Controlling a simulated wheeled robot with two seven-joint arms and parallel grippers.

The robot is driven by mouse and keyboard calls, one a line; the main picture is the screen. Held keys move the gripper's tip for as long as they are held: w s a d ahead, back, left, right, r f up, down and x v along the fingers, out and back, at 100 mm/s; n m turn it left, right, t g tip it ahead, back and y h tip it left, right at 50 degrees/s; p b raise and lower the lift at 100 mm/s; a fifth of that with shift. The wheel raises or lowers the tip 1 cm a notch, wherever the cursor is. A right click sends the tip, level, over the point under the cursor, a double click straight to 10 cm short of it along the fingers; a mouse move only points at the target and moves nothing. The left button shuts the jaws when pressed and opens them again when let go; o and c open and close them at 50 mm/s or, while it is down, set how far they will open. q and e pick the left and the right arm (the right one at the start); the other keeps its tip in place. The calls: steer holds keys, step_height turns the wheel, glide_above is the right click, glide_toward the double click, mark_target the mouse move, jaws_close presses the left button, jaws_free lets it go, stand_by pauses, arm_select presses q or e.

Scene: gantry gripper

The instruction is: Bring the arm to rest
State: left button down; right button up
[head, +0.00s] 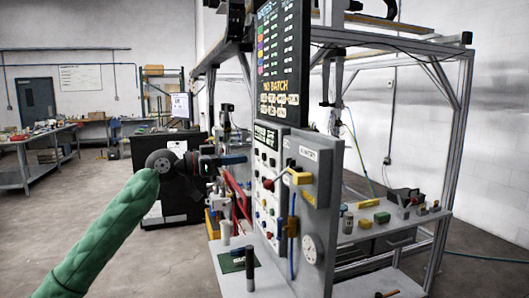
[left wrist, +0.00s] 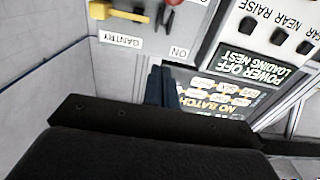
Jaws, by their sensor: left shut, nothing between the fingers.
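My left arm (head: 105,235) in its green sleeve comes in from the lower left of the head view. My left gripper (head: 243,158) is at its end, in front of the control panel's left side, fingers shut and empty. In the left wrist view the dark blue fingers (left wrist: 161,86) lie together, pointing at the panel. The control panel (head: 323,185) carries a grey box with a yellow-handled switch (head: 301,178); its yellow handle (left wrist: 118,12) shows at the top of the upside-down left wrist view, near a "GANTRY" label. The fingers appear apart from the switch. My right gripper is not seen.
A dark display board (head: 283,65) reading "NO BATCH" stands above the panel. A metal gantry frame (head: 440,150) and a shelf with small blocks (head: 382,217) are behind to the right. A workbench (head: 30,150) stands far left; the floor at left is open.

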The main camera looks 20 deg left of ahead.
arm_select(q)
steer(key=shift+f, duration=0.1)
